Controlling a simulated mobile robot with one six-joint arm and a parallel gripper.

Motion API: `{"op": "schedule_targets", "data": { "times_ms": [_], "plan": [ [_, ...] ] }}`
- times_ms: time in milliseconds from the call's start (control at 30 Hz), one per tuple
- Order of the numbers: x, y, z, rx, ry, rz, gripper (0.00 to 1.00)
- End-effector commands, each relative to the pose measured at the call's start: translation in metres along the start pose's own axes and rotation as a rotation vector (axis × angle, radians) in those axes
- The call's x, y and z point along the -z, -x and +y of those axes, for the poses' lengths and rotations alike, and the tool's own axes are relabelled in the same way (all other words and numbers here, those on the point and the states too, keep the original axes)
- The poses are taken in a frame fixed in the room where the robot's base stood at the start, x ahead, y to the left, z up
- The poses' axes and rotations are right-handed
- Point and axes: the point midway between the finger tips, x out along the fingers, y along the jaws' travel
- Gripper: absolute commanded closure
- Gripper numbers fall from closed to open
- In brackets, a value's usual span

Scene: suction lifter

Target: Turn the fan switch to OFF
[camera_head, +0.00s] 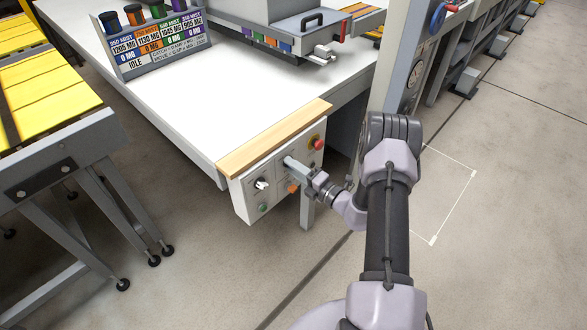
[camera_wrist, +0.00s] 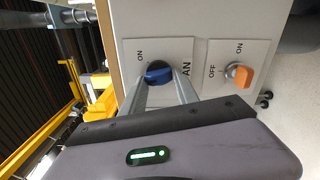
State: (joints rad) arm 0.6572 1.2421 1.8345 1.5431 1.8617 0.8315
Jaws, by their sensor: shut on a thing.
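The fan switch is a blue rotary knob (camera_wrist: 158,72) on a white plate in the wrist view. "ON" is printed at its upper left, and a partly covered label reading "AN" stands to its right. No OFF mark shows on this plate. The two fingers of my gripper (camera_wrist: 161,79) are shut on the knob, one on each side. Which mark the knob points to is not clear. In the head view my gripper (camera_head: 290,163) reaches the front of the control panel (camera_head: 244,197) from the right and hides the blue knob.
An orange switch (camera_wrist: 239,75) marked OFF and ON is beside the fan plate. The panel also has a black-and-white knob (camera_head: 261,184), a green button (camera_head: 263,207) and a red button (camera_head: 318,144). A wooden strip (camera_head: 275,139) edges the white table above. Open floor lies right.

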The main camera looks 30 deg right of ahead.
Motion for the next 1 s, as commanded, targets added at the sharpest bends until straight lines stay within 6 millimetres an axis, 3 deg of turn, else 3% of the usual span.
{"op": "schedule_targets", "data": {
  "times_ms": [500, 1000],
  "plan": [
    [-0.0011, 0.0002, -0.0038, 0.0, 0.424, -0.002, 1.0],
    [-0.002, 0.0001, -0.0036, 0.0, 0.591, -0.002, 1.0]
  ]
}}
